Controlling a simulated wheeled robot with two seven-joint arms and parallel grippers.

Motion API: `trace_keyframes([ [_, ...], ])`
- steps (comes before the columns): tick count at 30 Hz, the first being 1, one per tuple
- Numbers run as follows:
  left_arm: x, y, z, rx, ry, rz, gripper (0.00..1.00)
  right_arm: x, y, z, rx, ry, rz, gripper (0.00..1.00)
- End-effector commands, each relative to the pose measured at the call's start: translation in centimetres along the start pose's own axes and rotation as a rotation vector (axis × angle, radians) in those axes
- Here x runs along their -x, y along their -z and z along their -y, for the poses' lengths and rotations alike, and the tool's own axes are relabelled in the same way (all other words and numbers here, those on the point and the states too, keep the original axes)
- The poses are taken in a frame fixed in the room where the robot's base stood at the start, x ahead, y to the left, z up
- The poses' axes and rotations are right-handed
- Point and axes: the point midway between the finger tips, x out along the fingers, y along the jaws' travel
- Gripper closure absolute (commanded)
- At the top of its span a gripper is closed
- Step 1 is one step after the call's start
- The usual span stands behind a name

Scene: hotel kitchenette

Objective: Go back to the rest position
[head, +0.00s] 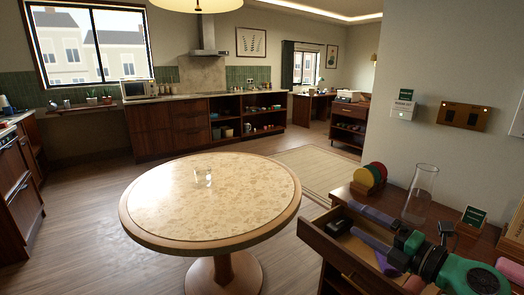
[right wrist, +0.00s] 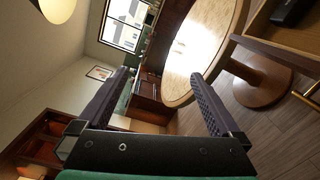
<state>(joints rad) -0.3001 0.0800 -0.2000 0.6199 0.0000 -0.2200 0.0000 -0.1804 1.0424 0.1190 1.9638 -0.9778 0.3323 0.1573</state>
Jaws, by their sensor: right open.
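My right gripper (head: 353,219) shows at the lower right of the head view, with two purple-grey fingers and green and black housing. Its fingers are spread with nothing between them. It is over or beside the open drawer of the wooden cabinet at the right; the exact height cannot be told. In the right wrist view the open gripper (right wrist: 160,76) frames the round table and the kitchen wall, and its jaws are empty. My left gripper is not in view.
The drawer (head: 318,240) stands pulled out and holds a dark object (head: 338,227). On the cabinet are a glass vase (head: 420,192) and coloured discs (head: 375,174). Floor left of the table is free.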

Motion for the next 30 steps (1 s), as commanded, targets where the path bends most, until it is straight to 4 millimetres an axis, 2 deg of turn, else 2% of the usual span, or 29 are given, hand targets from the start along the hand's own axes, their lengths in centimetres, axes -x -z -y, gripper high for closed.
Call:
trace_keyframes([
  [2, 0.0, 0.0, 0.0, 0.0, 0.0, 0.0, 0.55, 0.8, -1.9, 0.7, -0.288, -0.105, 0.23, 0.0],
  [3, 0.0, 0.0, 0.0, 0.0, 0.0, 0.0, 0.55, 1.9, -3.1, 2.3, -0.451, -0.124, 0.369, 0.0],
  [5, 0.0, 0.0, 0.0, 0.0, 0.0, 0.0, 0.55, 4.0, -4.1, 6.2, -0.701, -0.102, 0.577, 0.0],
  [6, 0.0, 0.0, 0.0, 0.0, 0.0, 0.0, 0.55, 5.6, -3.9, 9.5, -0.867, -0.054, 0.71, 0.0],
  [8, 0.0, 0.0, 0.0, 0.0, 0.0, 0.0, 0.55, 7.8, -2.3, 14.0, -1.068, 0.045, 0.864, 0.0],
  [9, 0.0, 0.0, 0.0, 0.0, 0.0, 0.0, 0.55, 9.1, -0.7, 16.4, -1.176, 0.115, 0.939, 0.0],
  [12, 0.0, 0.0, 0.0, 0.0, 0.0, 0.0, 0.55, 11.4, 3.7, 20.7, -1.382, 0.29, 1.067, 0.0],
  [15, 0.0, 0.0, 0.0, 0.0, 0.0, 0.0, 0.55, 13.3, 8.1, 23.2, -1.531, 0.454, 1.142, 0.0],
  [18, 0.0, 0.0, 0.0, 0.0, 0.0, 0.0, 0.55, 14.7, 12.3, 24.6, -1.647, 0.61, 1.182, 0.0],
  [24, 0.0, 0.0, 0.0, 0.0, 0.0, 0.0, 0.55, 17.1, 20.1, 25.1, -1.827, 0.915, 1.201, 0.0],
  [26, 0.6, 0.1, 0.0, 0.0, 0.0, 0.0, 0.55, 16.8, 20.6, 26.6, -1.822, 0.94, 1.21, 0.0],
  [30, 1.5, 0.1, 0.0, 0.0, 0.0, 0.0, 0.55, 16.1, 21.7, 30.9, -1.812, 0.964, 1.221, 0.0],
])
